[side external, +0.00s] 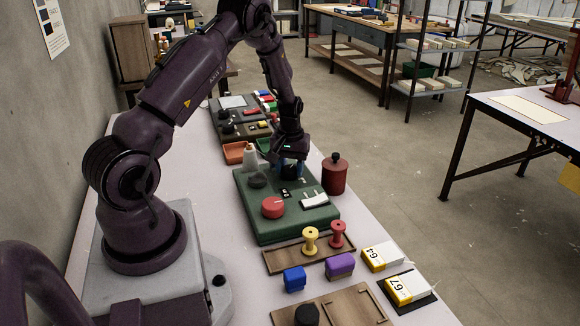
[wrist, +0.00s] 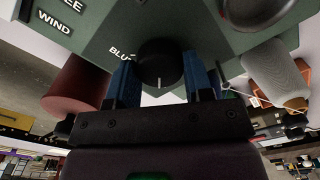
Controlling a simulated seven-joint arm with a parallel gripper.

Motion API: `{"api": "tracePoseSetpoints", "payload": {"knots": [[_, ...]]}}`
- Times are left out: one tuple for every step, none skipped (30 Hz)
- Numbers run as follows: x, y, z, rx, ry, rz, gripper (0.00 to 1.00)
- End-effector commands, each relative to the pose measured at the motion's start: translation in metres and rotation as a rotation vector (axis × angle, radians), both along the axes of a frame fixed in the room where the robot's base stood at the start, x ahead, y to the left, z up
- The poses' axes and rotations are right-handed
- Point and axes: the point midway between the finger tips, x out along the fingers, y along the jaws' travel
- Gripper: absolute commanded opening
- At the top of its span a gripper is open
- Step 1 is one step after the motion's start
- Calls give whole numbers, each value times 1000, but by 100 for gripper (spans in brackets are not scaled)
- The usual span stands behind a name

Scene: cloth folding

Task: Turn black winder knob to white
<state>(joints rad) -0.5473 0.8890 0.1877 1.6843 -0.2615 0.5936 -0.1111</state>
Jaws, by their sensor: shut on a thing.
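The black winder knob (wrist: 158,65) stands on a green panel (side external: 290,228) and shows a white pointer line facing the lower edge of the wrist view. The word "BLUE" is printed to its left, partly covered. I cannot see a "white" label. My gripper (wrist: 160,80) has blue-padded fingers on both sides of the knob and is shut on it. In the side view my gripper (side external: 291,172) reaches down at the panel's far end and mostly hides the knob.
A red canister (side external: 335,176) stands close at the panel's right. A white cone-shaped spool (side external: 249,158) stands at its far left. A red dial (side external: 273,207) and a white switch (side external: 314,201) sit on the panel. A wooden tray (side external: 287,261) with spools lies in front.

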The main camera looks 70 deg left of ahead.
Motion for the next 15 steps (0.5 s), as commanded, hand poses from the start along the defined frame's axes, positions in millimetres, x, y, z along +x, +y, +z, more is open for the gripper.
{"api": "tracePoseSetpoints", "payload": {"knots": [[0, 0, 1, -1, 0, 5, 23], [0, 0, 1, -1, 0, 5, 23], [0, 0, 1, -1, 0, 5, 23], [0, 0, 1, -1, 0, 5, 23], [0, 0, 1, -1, 0, 5, 23], [0, 0, 1, -1, 0, 5, 23], [0, 0, 1, -1, 0, 5, 49], [0, 0, 1, -1, 0, 4, 56], [0, 0, 1, -1, 0, 4, 65], [0, 0, 1, -1, -1, 4, 72], [0, 0, 1, -1, -1, 3, 73], [0, 0, 1, -1, -1, 3, 73], [0, 0, 1, -1, -1, 3, 73], [0, 0, 1, -1, -1, 3, 73], [0, 0, 0, -1, -1, 2, 73]]}}
